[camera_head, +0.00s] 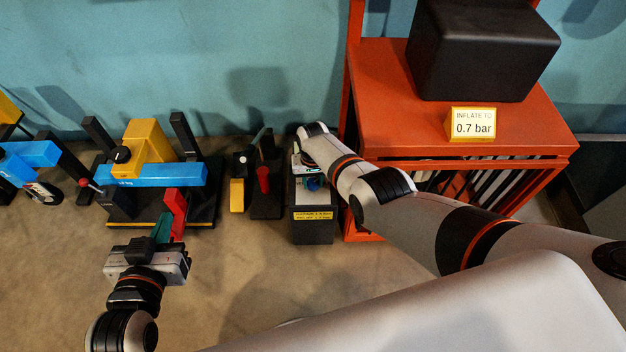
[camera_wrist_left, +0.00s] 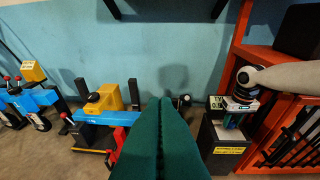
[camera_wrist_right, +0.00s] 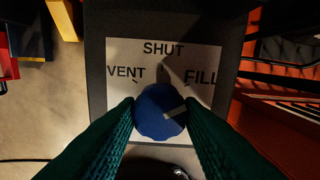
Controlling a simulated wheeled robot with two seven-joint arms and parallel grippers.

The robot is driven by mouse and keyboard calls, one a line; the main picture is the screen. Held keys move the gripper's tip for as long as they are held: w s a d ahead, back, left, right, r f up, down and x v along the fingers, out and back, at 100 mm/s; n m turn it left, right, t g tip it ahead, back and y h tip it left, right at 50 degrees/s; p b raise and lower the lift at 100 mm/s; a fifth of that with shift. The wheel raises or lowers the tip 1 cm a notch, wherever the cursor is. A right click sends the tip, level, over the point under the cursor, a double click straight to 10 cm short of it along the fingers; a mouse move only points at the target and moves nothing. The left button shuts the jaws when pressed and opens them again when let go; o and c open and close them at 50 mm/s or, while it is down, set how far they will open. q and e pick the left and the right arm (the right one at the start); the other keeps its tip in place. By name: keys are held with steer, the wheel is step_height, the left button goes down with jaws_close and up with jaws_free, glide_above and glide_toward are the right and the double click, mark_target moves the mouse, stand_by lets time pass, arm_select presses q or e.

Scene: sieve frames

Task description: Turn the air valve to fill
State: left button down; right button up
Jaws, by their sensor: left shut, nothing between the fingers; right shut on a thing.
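The blue air valve knob (camera_wrist_right: 160,112) is between the dark green fingers of my right gripper (camera_wrist_right: 160,125), which is shut on it. The white mark on the knob points right and slightly up. The panel (camera_wrist_right: 124,55) behind it reads VENT at left, SHUT at top and FILL at right. In the head view the valve box (camera_head: 313,229), with a yellow label, stands beside the red cabinet; my right arm partly covers its top. My left gripper (camera_head: 163,228) is shut and empty, in front of the blue and yellow device; its fingers also show in the left wrist view (camera_wrist_left: 160,125).
A yellow sign (camera_head: 472,124) reading "INFLATE TO 0.7 bar" stands on the red cabinet (camera_head: 400,85), before a black box (camera_head: 480,50). A blue bar device with a yellow block (camera_head: 150,145) stands at left. A black stand with a red lever (camera_head: 264,180) is left of the valve box.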

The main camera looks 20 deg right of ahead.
mark_target(313, 182)
steer(key=o, duration=1)
steer(key=shift+c, duration=0.2)
arm_select(q)
steer(key=shift+s, duration=0.1)
arm_select(e)
steer(key=shift+r, duration=0.25)
step_height(313, 182, up, 3)
steer(key=p, duration=0.3)
arm_select(q)
steer(key=s+a+f+g+y+p, duration=0.1)
steer(key=s+a+f+g, duration=0.1)
steer(key=s+f+g, duration=0.3)
steer(key=s+a+f+g+y+p, duration=0.1)
steer(key=s+a+f+g+y, duration=0.15)
steer(key=s+g, duration=0.4)
arm_select(e)
step_height(313, 182, up, 3)
steer(key=shift+f, duration=0.15)
arm_select(q)
steer(key=s+p+x, duration=0.1)
steer(key=p+x, duration=0.2)
steer(key=x, duration=0.5)
steer(key=shift+s+f+n+t+h+p, duration=0.3)
steer(key=shift+s+f+t+h+p, duration=0.05)
steer(key=shift+f, duration=0.2)
arm_select(e)
steer(key=shift+r, duration=2.9)
